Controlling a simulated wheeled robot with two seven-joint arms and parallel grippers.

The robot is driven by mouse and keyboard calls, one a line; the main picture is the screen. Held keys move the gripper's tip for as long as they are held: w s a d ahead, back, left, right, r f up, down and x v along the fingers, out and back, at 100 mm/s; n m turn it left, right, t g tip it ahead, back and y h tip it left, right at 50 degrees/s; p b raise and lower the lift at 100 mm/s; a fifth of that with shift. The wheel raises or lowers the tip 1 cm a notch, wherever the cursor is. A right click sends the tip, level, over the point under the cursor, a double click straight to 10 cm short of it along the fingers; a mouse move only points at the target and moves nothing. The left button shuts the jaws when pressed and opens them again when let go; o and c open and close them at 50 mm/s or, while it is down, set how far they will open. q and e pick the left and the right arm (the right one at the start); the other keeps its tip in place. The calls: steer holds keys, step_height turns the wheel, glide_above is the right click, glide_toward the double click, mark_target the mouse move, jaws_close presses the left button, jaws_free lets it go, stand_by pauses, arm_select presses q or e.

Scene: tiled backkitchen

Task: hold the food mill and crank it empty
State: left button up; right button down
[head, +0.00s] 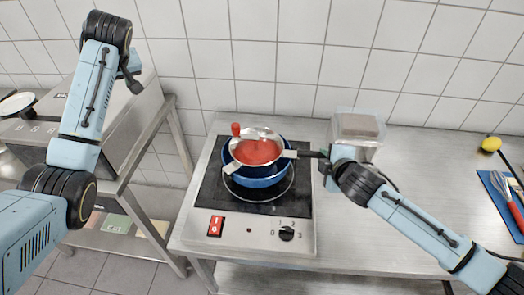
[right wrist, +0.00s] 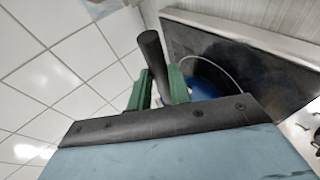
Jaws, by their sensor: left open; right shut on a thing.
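The steel food mill (head: 268,134) sits on the blue pot (head: 262,182) on the hob, with red food (head: 255,152) in its bowl. Its crank has a red knob (head: 236,129) at the back left of the bowl. My right gripper (head: 324,165) is shut on the mill's black handle (head: 308,154), right of the pot. In the right wrist view the green fingers (right wrist: 160,90) stand on either side of the dark handle (right wrist: 152,55). My left gripper (head: 133,80) is raised at the upper left, open and away from the mill; its fingers are hard to make out.
The hob (head: 250,228) has a red switch (head: 216,225) and a black dial (head: 287,233) in front. A yellow lemon (head: 491,144) and a blue board (head: 504,200) with utensils lie at the right. A steel unit (head: 125,118) stands left.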

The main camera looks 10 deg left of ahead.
arm_select(q)
steer(key=w+d+m+t+h, duration=0.1)
steer(key=w+d+m+h, duration=0.25)
steer(key=d+m, duration=0.85)
steer(key=m+g+h, duration=0.2)
steer(key=m+h, duration=0.1)
steer(key=h, duration=0.1)
glide_toward(235, 125)
steer(key=f, duration=0.1)
steer(key=shift+x, duration=4)
steer(key=shift+w, duration=0.15)
steer(key=c, duration=0.9)
steer(key=shift+d+r, duration=0.1)
steer(key=shift+c, duration=0.2)
